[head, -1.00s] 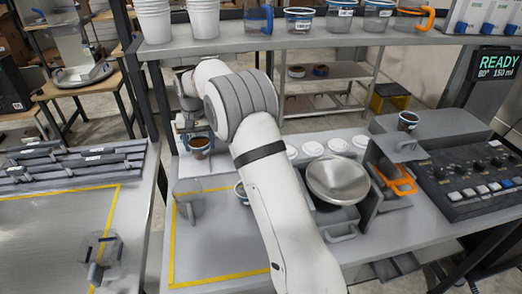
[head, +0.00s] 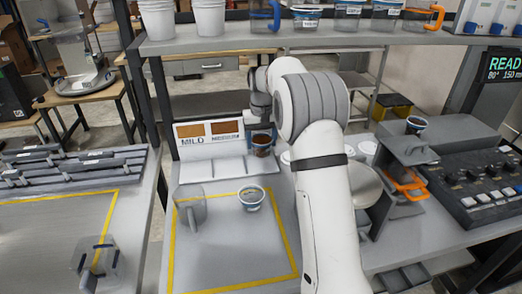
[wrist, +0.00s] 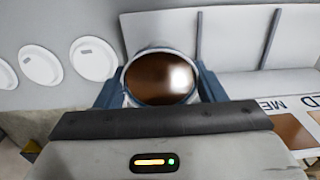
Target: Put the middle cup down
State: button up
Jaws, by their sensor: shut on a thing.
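My gripper (head: 261,128) is shut on a cup (head: 262,148) with dark brown contents. It holds the cup upright at the right end of a white stand (head: 222,168) with divided bays and the labels MILD and MEDIUM. In the wrist view the cup (wrist: 160,78) sits between the two blue-grey fingers (wrist: 158,92), its round brown top facing the camera. I cannot tell whether its base touches the stand. A second cup (head: 251,198) stands on the grey counter inside a yellow outline, apart from my gripper.
A clear jug (head: 190,207) stands at the left of the yellow outline. White round lids (wrist: 92,60) lie near the held cup. My arm hides part of a metal bowl (head: 367,187). A control panel (head: 478,175) is at the right, and a shelf (head: 330,38) runs above.

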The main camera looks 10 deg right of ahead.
aim_at(261, 148)
notch_tip(261, 148, down, 4)
jog(key=shift+a+r+b, duration=0.15)
jog(key=shift+b, duration=1.05)
jog(key=shift+r, duration=0.15)
jog(key=o, duration=1.2)
notch_tip(261, 148, up, 8)
jog(key=shift+f, duration=0.25)
